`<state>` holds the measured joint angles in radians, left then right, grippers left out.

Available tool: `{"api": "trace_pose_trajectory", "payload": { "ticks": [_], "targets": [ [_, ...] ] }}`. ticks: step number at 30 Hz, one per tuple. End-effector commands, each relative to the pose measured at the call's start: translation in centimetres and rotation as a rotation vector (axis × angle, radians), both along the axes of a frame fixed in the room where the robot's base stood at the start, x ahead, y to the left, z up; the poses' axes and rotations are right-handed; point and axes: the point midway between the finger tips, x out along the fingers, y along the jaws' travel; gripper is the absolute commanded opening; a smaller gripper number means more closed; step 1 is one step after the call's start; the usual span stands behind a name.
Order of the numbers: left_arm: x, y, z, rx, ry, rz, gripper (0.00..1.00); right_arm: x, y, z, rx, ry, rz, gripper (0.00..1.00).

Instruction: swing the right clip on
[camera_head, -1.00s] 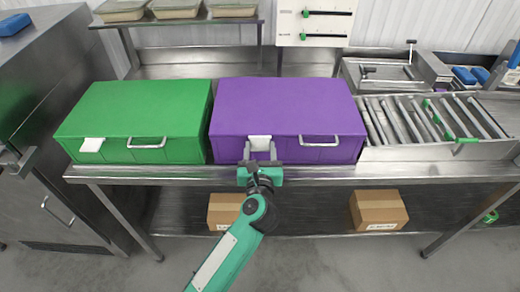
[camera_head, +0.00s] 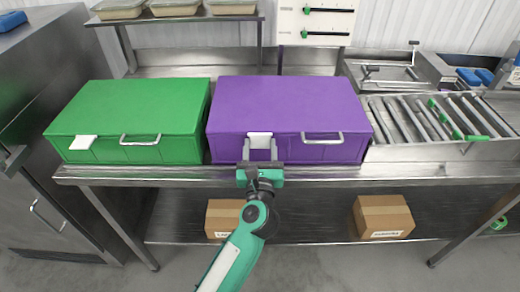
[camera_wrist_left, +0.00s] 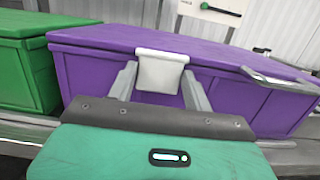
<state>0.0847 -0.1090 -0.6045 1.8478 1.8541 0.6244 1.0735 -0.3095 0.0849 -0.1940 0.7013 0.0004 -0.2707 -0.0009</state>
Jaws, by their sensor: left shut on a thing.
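The purple box (camera_head: 285,105) stands closed on the steel bench, right of the green box (camera_head: 135,105). The purple box's white clip (camera_head: 259,138) is at its lid's front edge, left of a metal handle (camera_head: 323,136). In the left wrist view the clip (camera_wrist_left: 160,72) hangs over the lid edge and down the front. My left gripper (camera_head: 260,154) has a finger on each side of the clip and is shut on it; it also shows in the left wrist view (camera_wrist_left: 161,88). The green box has a white clip (camera_head: 83,142) too. My right gripper is out of view.
A roller conveyor (camera_head: 430,118) lies to the right of the purple box. A shelf (camera_head: 180,22) with trays stands behind. Two cardboard boxes (camera_head: 384,222) sit on the lower shelf. The bench's front edge (camera_head: 330,177) runs close under my gripper.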

Motion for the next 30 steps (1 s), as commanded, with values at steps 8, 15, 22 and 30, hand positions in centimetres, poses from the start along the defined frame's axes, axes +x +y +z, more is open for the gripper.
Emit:
{"api": "trace_pose_trajectory", "payload": {
  "ticks": [8, 15, 22, 30],
  "targets": [
    [0.0, 0.0, 0.0, 0.001, -0.001, 0.0, 0.73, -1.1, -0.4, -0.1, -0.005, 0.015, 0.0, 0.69],
    [-0.3, 0.0, -0.1, 0.0, 0.0, 0.0, 0.73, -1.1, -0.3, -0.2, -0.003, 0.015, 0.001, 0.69],
    [-3.3, 0.0, -0.8, -0.001, 0.002, 0.0, 0.73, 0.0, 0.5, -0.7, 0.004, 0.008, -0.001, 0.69],
    [-8.9, 0.0, -1.7, 0.0, 0.002, 0.0, 0.73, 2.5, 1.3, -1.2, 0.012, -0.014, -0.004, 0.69]
  ]
}}
